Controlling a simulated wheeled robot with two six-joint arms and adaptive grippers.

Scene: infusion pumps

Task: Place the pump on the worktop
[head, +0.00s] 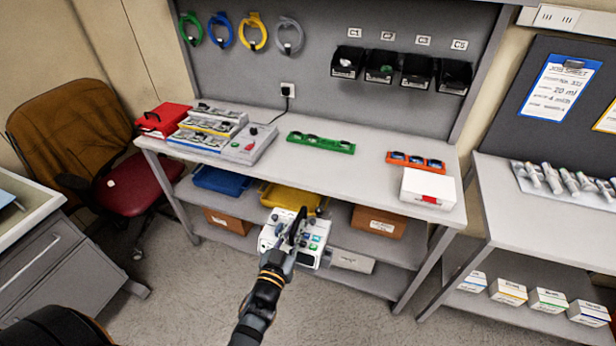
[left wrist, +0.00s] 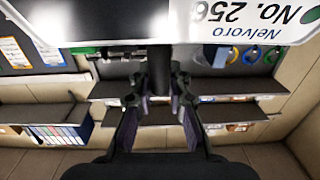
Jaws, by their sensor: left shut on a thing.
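The pump (head: 314,246) is a white box with coloured buttons and a dark handle on top. My left gripper (head: 292,240) is shut on its handle and holds it in the air in front of the bench. In the left wrist view the pump (left wrist: 235,20) fills the top edge, with a label reading "Nelvoro No. 256", and the gripper fingers (left wrist: 160,118) close around the handle. The grey worktop (head: 350,176) lies behind and above the pump in the head view. My right gripper is not in view.
On the worktop are a grey pump rack (head: 247,146) at left, a green strip (head: 321,143), an orange strip (head: 414,161) and a white box (head: 427,188). Bare worktop lies in the front middle. A lower shelf holds a yellow bin (head: 290,197) and cartons. A red chair (head: 133,190) stands left.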

